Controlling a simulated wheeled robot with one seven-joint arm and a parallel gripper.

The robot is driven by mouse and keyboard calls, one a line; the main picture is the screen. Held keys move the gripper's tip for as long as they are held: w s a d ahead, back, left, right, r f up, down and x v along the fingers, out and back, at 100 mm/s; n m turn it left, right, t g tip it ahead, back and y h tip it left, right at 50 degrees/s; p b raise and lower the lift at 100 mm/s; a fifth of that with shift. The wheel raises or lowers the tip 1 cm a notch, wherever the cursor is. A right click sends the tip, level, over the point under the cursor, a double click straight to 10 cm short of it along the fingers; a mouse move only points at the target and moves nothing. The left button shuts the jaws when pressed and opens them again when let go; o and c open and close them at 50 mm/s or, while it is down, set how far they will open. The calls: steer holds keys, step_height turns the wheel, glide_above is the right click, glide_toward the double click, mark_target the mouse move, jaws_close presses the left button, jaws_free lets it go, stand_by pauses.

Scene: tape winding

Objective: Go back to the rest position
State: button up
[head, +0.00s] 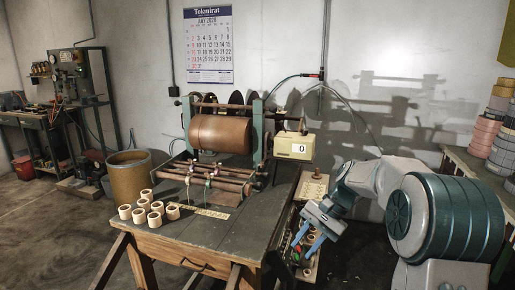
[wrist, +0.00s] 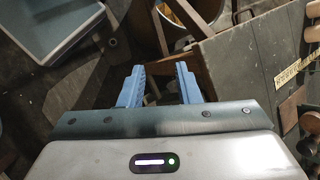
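My gripper (head: 304,246) hangs just right of the wooden work table (head: 243,217) in the head view, its blue fingers pointing down and left. In the wrist view my gripper (wrist: 160,84) shows two blue fingers spread apart with nothing held between them. It is beside the table's right edge, over a narrow shelf (head: 312,188) with small coloured items. The fingertips partly cover these items, and I cannot tell whether they touch anything.
The winding machine with a brown roll (head: 220,134) stands on the table, beside a counter (head: 293,146) reading 0. Several tape rings (head: 155,219) sit at the table's front left. A side bench (head: 478,166) with stacked rolls is at right. Floor shows between table and my arm.

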steer(key=s+d+r+n+t+h+p, duration=0.1)
steer(key=s+r+p, duration=0.4)
steer(key=s, duration=0.6)
steer(key=s+d+r+n+t+h+p, duration=0.1)
steer(key=s+r+n+t+h+p, duration=0.2)
steer(key=s, duration=0.9)
step_height(320, 180, up, 3)
steer(key=n+h+p, duration=0.2)
steer(key=shift+s+d+t+h+p, duration=0.25)
steer(key=shift+s+t+h+p, duration=0.05)
steer(key=shift+t+p, duration=0.1)
